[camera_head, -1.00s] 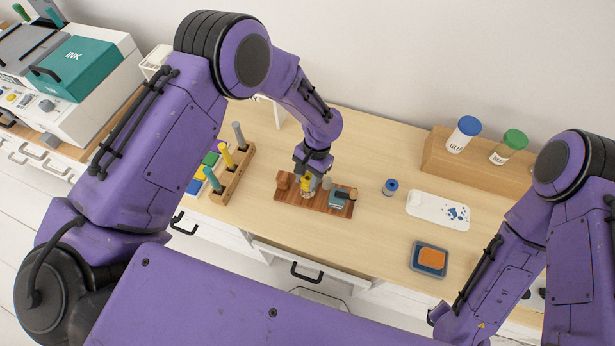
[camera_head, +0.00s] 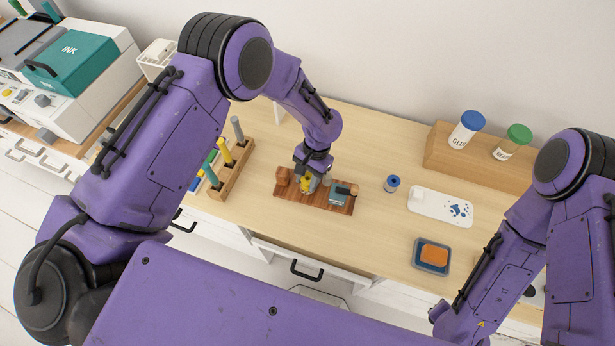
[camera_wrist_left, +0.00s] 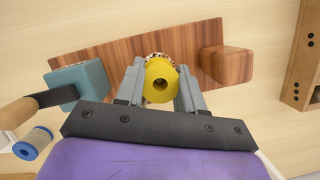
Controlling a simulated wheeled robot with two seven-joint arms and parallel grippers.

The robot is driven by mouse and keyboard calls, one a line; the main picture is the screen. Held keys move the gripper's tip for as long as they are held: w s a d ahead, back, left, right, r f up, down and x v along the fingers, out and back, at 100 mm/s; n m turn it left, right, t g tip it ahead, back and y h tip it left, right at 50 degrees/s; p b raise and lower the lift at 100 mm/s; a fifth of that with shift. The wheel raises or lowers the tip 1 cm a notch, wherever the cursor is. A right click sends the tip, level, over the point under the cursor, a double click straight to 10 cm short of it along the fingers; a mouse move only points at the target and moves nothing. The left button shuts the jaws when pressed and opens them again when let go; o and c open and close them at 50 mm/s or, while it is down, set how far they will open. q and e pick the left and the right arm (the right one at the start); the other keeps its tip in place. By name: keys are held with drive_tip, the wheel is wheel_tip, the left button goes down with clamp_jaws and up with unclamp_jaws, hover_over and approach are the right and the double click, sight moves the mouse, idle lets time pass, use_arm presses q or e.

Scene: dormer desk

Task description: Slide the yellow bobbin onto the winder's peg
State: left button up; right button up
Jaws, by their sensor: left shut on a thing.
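The yellow bobbin (camera_head: 306,185) is held between the fingers of my left gripper (camera_head: 313,174), over the wooden winder board (camera_head: 340,207). In the left wrist view the bobbin (camera_wrist_left: 161,80) sits between the two grey fingers, with the dark hole in its end facing the camera. A small patterned round part (camera_wrist_left: 154,56) shows at the bobbin's far edge. The winder's peg is hidden, so I cannot tell whether the bobbin is around it. The board carries a teal block (camera_head: 337,197) and a wooden block (camera_head: 283,176). My right gripper is out of view.
A blue-topped spool (camera_head: 392,184) stands right of the board, near a white tray (camera_head: 425,204) with blue spots. A dark tray with an orange block (camera_head: 433,254) lies nearer. A wooden rack (camera_head: 232,178) with upright tools stands left. Jars (camera_head: 466,130) stand behind.

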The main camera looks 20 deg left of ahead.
use_arm(q)
drive_tip(key=shift+f, duration=0.35)
drive_tip(key=o, duration=1.1)
drive_tip(key=b+v, duration=0.2)
drive_tip(key=v, duration=0.8)
drive_tip(key=shift+r+b, duration=0.25)
drive_tip(key=shift+b, duration=0.15)
